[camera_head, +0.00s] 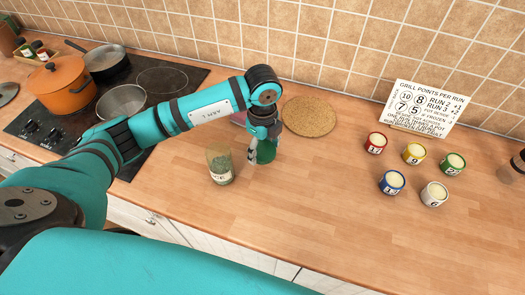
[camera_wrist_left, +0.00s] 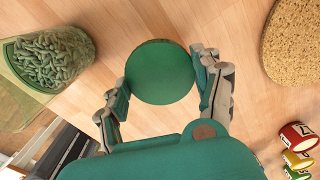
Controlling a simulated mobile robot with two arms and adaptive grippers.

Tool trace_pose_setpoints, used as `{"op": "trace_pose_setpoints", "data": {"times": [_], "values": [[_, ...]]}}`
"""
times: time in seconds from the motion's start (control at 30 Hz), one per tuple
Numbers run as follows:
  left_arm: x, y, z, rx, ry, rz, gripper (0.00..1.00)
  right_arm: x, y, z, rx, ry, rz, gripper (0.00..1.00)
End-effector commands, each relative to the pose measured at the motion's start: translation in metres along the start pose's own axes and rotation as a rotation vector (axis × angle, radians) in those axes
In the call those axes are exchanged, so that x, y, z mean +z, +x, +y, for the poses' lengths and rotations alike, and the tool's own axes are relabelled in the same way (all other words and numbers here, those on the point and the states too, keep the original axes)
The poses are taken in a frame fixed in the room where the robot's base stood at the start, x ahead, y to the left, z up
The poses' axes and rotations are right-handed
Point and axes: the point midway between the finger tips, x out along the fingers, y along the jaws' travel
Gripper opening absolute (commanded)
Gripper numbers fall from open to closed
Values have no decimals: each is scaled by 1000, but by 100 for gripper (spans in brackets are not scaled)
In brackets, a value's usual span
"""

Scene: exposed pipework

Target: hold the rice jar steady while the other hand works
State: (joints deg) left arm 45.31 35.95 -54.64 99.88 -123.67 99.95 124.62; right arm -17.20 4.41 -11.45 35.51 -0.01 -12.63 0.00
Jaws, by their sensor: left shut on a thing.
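My left gripper (camera_head: 264,138) is low over the counter, shut on a green round thing (camera_head: 266,153). In the left wrist view its fingers (camera_wrist_left: 162,84) sit on either side of this thing's flat green top (camera_wrist_left: 160,70). Its lower part is mostly hidden. A clear jar (camera_head: 220,166) with a pale label stands upright just left of the gripper, apart from it. It also shows in the left wrist view (camera_wrist_left: 48,62), filled with greenish pieces. The label is too small to read surely, so I cannot tell which is the rice jar. My right gripper is not in view.
A round cork mat (camera_head: 309,116) lies behind the gripper. Several small coloured tins (camera_head: 414,153) stand to the right before a white sign (camera_head: 424,108). The stove (camera_head: 60,118) with an orange pot (camera_head: 62,90) is at left. The front right counter is clear.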

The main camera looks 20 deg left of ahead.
Motion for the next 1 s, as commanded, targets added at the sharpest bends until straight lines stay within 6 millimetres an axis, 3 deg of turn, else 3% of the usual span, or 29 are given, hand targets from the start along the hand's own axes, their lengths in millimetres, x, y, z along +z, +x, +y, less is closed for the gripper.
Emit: {"op": "trace_pose_setpoints", "data": {"times": [0.3, 0.67, 0.7, 0.83, 1.0], "values": [[0, 34, 0, 2, 1, 1, 28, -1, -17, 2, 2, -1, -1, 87], [0, 40, 0, 1, 1, 1, 28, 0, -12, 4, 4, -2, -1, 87], [0, 38, 0, 0, 1, 1, 72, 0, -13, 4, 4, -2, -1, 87], [0, 38, 0, 1, 1, 0, 89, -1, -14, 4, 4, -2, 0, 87], [0, 38, 0, 1, 1, 1, 90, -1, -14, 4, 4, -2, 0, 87]]}}
